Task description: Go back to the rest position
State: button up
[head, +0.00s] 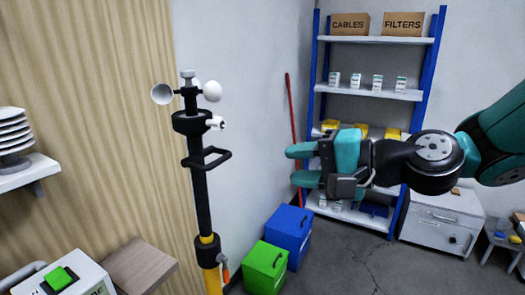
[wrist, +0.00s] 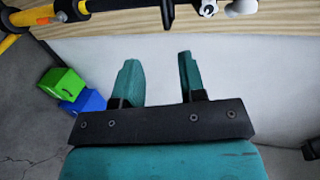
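My gripper (head: 293,165) is raised in the air right of the sensor pole, its two teal fingers apart and pointing left. In the wrist view my gripper (wrist: 158,56) has a clear gap between its fingers and holds nothing. The sensor pole (head: 202,190) stands upright, black above and yellow below, with white cups on top, a small white fitting and a black loop handle on its side. The pole (wrist: 45,17) also crosses the top of the wrist view, apart from the fingers.
A green bin (head: 263,268) and a blue bin (head: 289,234) stand on the floor below my gripper. A blue-framed shelf (head: 375,40) with boxes is behind the arm. A white cabinet (head: 440,222) is at right. A box with a green button (head: 62,280) is at lower left.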

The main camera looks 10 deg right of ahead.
jog(key=s+a+f+n+g+h, duration=0.3)
jog(key=s+f+n+g, duration=0.25)
jog(key=s+n, duration=0.35)
jog(key=s+d+f+n+g+h, duration=0.1)
jog(key=s+d+n+g+h, duration=0.2)
jog(key=s, duration=0.5)
jog(key=shift+s+d+f+n+g+h, duration=0.15)
jog(key=shift+d+f+n+g+h, duration=0.2)
jog(key=shift+d+n+h, duration=0.75)
jog(key=shift+a, duration=0.3)
